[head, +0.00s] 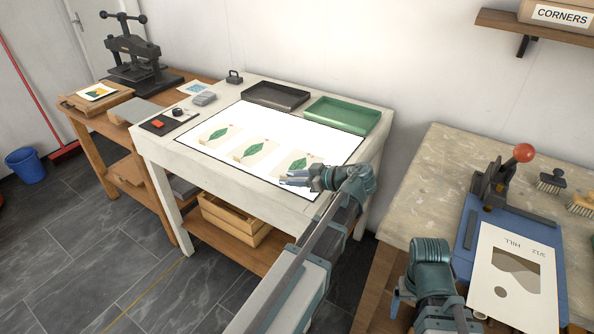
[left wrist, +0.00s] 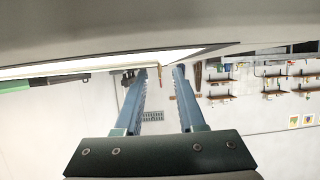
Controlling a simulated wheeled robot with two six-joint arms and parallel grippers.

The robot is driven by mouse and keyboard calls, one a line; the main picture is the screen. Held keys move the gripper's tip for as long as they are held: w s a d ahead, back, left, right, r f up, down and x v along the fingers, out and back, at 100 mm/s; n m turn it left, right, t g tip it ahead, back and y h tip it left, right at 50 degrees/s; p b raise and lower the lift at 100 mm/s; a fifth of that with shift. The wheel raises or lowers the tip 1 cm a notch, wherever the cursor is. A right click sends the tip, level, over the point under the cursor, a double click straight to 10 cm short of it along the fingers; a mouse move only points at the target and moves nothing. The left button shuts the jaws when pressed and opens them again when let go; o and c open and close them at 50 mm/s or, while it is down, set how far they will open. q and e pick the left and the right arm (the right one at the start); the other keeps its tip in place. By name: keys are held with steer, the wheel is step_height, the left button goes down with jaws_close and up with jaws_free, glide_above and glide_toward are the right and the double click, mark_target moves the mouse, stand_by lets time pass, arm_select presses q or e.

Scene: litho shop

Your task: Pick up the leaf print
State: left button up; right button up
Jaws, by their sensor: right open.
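Three leaf prints, each a green leaf on a cream sheet, lie in a row on the white lit panel (head: 318,143): a left one (head: 214,135), a middle one (head: 256,151) and a right one (head: 295,162). My left gripper (head: 285,179) is at the front edge of the right print, partly in front of it; I cannot tell whether it touches. In the left wrist view its two blue fingers (left wrist: 161,72) stand apart with nothing between them. My right gripper (head: 437,310) is open at the right table, its fingers pointing down and partly hidden.
A grey tray (head: 275,96) and a green tray (head: 342,115) stand at the back of the light table. On the right table (head: 436,168) lies a blue board (head: 466,237) with a hill print (head: 514,270). A black press (head: 135,57) stands at the far left.

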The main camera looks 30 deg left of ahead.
arm_select(q)
steer(key=shift+a+f, duration=0.25)
steer(key=shift+a, duration=0.3)
jaws_close()
steer(key=shift+r, duration=0.15)
steer(key=shift+r+p, duration=0.95)
steer(key=shift+p, duration=0.1)
step_height(320, 180, up, 2)
steer(key=shift+r+p, duration=0.1)
steer(key=shift+p, duration=0.95)
steer(key=s+a, duration=0.2)
steer(key=a, duration=0.3)
steer(key=s+a, duration=0.2)
steer(key=a, duration=0.2)
steer(key=s+a, duration=0.2)
steer(key=a, duration=0.3)
steer(key=shift+a+r+p, duration=0.35)
steer(key=shift+p, duration=0.05)
step_height(320, 180, up, 9)
steer(key=p, duration=0.9)
steer(key=shift+r, duration=0.15)
